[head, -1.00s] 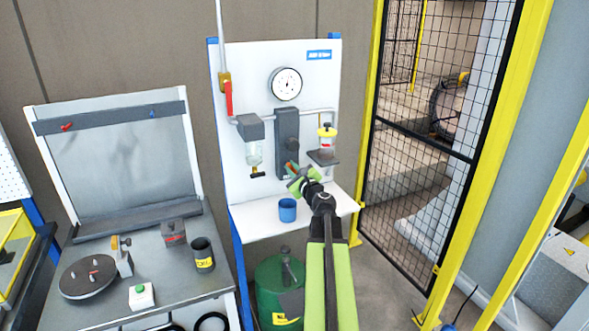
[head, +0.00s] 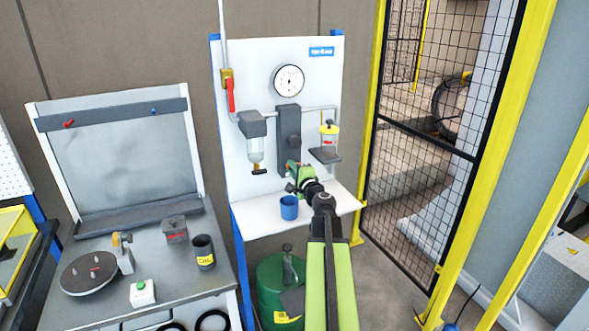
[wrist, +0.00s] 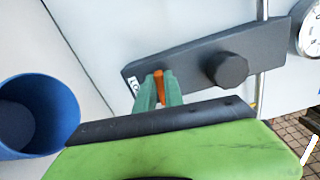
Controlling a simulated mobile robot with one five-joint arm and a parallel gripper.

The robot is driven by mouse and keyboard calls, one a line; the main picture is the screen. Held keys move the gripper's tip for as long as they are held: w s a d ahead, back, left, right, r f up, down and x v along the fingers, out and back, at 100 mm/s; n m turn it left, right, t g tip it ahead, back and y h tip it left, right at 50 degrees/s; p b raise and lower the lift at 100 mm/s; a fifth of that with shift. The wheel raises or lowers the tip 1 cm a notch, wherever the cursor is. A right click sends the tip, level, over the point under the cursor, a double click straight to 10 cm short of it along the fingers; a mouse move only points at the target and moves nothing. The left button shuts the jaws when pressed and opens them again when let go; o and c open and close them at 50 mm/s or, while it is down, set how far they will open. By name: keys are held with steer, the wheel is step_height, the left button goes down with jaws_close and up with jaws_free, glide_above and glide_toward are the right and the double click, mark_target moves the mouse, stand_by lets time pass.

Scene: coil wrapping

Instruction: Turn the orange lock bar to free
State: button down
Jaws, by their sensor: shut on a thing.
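The orange lock bar (wrist: 159,85) shows in the wrist view near the labelled end of a dark grey plate (wrist: 195,62). The plate bears a round black knob (wrist: 227,69) and a partly hidden white label (wrist: 136,84). My gripper (wrist: 158,92) has its two green fingers on either side of the bar and is shut on it. In the head view my gripper (head: 292,170) is at the lower end of the upright dark plate (head: 288,135) on the white panel. There the bar is mostly hidden by the gripper.
A blue cup (head: 289,208) stands on the white shelf (head: 262,226), just left of my gripper. A filter bowl (head: 255,150) and a yellow-topped lubricator (head: 328,135) flank the plate. A gauge (head: 289,80) is above. A yellow-framed mesh fence (head: 420,160) stands right.

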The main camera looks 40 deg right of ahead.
steer(key=shift+s+f+n, duration=0.1)
steer(key=shift+n, duration=0.4)
steer(key=c, duration=1.4)
jaws_free()
steer(key=shift+c, duration=0.2)
steer(key=shift+a, duration=0.1)
